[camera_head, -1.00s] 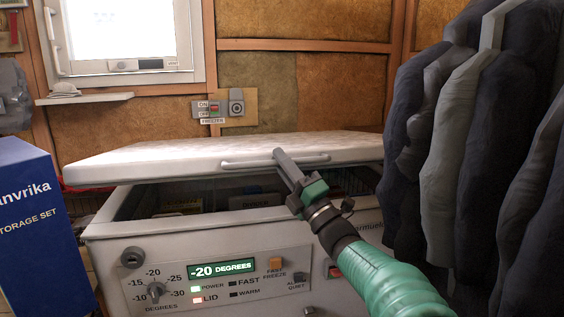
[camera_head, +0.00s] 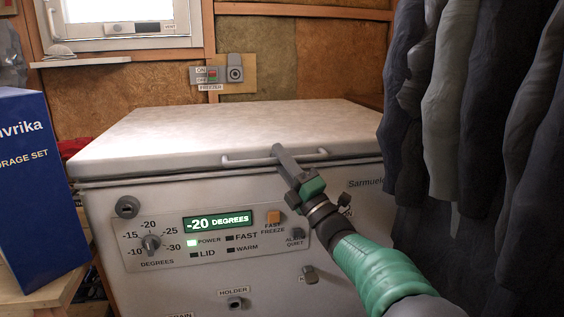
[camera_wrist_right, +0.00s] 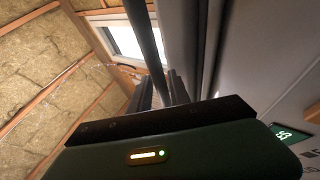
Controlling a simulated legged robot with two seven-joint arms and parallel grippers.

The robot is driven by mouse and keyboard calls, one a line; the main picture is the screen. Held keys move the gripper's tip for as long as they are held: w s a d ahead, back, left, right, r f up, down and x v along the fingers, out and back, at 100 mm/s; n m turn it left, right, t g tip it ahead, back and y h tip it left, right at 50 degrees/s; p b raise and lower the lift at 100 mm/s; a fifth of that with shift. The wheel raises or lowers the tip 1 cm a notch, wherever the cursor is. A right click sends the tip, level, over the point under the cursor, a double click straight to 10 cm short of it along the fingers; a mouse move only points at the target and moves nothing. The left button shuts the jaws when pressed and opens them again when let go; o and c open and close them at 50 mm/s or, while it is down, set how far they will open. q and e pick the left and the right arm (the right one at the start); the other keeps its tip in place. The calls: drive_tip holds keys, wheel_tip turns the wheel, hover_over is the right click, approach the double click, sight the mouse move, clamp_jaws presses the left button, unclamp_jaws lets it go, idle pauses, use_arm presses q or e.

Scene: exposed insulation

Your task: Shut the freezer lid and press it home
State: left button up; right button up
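The white freezer lid (camera_head: 230,132) lies level and down on the freezer body (camera_head: 130,205), with only a thin dark seam showing along the front. The pale bar handle (camera_head: 240,161) is on the lid's front edge. My right gripper (camera_head: 284,152) is at the middle of this handle. In the right wrist view the bar (camera_wrist_right: 148,35) runs between the two fingers (camera_wrist_right: 158,90), which appear shut on it. On the front panel the display (camera_head: 218,220) reads -20 DEGREES. The POWER light (camera_head: 192,243) glows green and the LID light (camera_head: 194,255) is dark. My left gripper is not in view.
Dark coats (camera_head: 440,130) hang close on the right, beside my right arm. A blue storage box (camera_head: 30,190) stands at the left. A freezer switch (camera_head: 207,75) is on the wall behind. The lid's top is clear.

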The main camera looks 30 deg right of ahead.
drive_tip(key=p+v, duration=0.4)
drive_tip(key=v, duration=1.3)
drive_tip(key=shift+w+f, duration=0.1)
drive_tip(key=shift+w, duration=0.05)
